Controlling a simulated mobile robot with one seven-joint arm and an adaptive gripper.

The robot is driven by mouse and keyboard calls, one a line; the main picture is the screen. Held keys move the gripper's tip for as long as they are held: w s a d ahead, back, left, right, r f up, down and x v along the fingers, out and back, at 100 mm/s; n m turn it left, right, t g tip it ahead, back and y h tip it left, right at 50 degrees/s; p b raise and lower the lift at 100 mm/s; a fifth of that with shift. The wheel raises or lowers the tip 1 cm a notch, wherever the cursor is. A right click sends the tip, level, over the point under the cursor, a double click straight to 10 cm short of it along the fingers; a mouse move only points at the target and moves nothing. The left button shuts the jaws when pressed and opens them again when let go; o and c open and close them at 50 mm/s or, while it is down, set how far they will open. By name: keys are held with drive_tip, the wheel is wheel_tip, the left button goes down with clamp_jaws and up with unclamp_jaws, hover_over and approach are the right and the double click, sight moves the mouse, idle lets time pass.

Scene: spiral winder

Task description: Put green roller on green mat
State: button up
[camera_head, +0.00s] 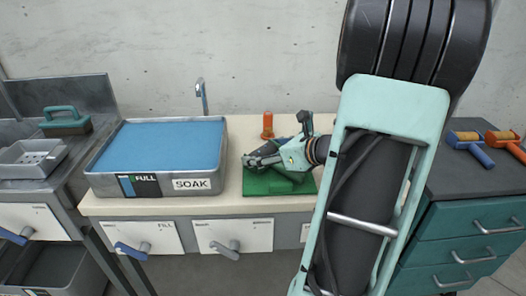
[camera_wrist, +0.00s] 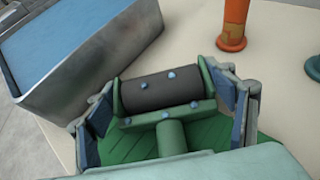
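The green roller (camera_wrist: 165,92) has a dark cylinder in a green frame with a green handle and blue dots. It lies over the green mat (camera_wrist: 190,133), apparently resting on it. The mat (camera_head: 258,188) also shows on the bench in the head view, where my gripper (camera_head: 262,160) is low above it and hides most of the roller. In the wrist view my gripper (camera_wrist: 163,95) has its fingers spread wide, one at each end of the roller. Whether either finger touches the frame is hard to tell. The handle runs toward the gripper's palm.
A basin of blue liquid (camera_head: 193,184) marked SOAK stands left of the mat. An orange upright object (camera_head: 267,126) stands behind the mat. Blue and orange rollers (camera_head: 470,148) lie on the dark cabinet at right. A brush (camera_head: 65,122) is at far left.

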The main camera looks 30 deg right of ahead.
idle(0.3)
drive_tip(key=shift+r+p, duration=0.3)
drive_tip(key=shift+r, duration=0.05)
drive_tip(key=p+v, duration=0.2)
drive_tip(key=v, duration=1)
drive_tip(key=shift+f+p, duration=0.15)
drive_tip(key=shift+p, duration=0.15)
